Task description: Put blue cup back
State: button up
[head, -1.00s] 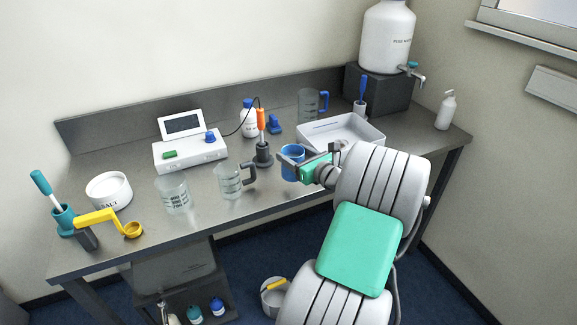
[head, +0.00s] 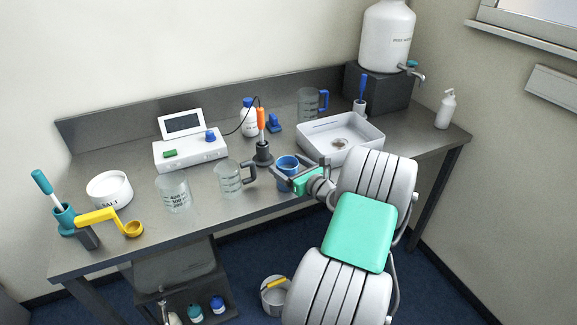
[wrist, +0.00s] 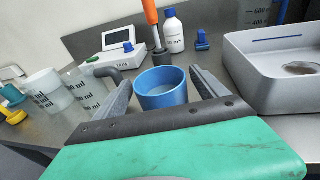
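The blue cup (head: 287,164) stands upright on the grey table near its front edge. In the wrist view the cup (wrist: 161,90) sits between the two fingers, its open rim facing up. My gripper (head: 290,172) is open around the cup, with one finger on each side. In the wrist view, gaps show between the fingers of my gripper (wrist: 162,78) and the cup wall. The lower part of the cup is partly hidden by the gripper in the head view.
A clear jug with a grey handle (head: 228,180) stands close on the left, and an orange-handled probe in a dark holder (head: 263,152) stands behind. A white sink tray (head: 340,150) is at the right. A glass beaker (head: 174,194) and a white meter (head: 190,152) are further left.

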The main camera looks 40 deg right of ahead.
jog(key=shift+r, duration=0.1)
jog(key=shift+s, duration=0.2)
jog(key=s+a+r+b, duration=0.1)
jog(key=s+r, duration=0.1)
jog(key=s, duration=0.9)
jog(key=w+a+f+n+g+y, duration=0.2)
jog(key=w+a+n+g, duration=0.15)
jog(key=a+n, duration=0.55)
jog(key=w+a+f+n+g+y, duration=0.1)
jog(key=w+a+n+g+y, duration=0.25)
jog(key=a+n, duration=0.6)
jog(key=s+a+r+n+g+h, duration=0.2)
jog(key=s+a+n+g, duration=0.1)
jog(key=s+a+n, duration=0.3)
jog(key=s+a+r+n+g+h, duration=0.1)
jog(key=s+a+n+g+h, duration=0.1)
jog(key=s+a+n, duration=0.5)
jog(key=a+n, duration=0.3)
jog(key=n, duration=0.2)
jog(key=shift+a+r+n+g, duration=0.25)
jog(key=shift+r+n+g, duration=0.1)
jog(key=shift+g, duration=0.05)
jog(key=shift+s, duration=0.15)
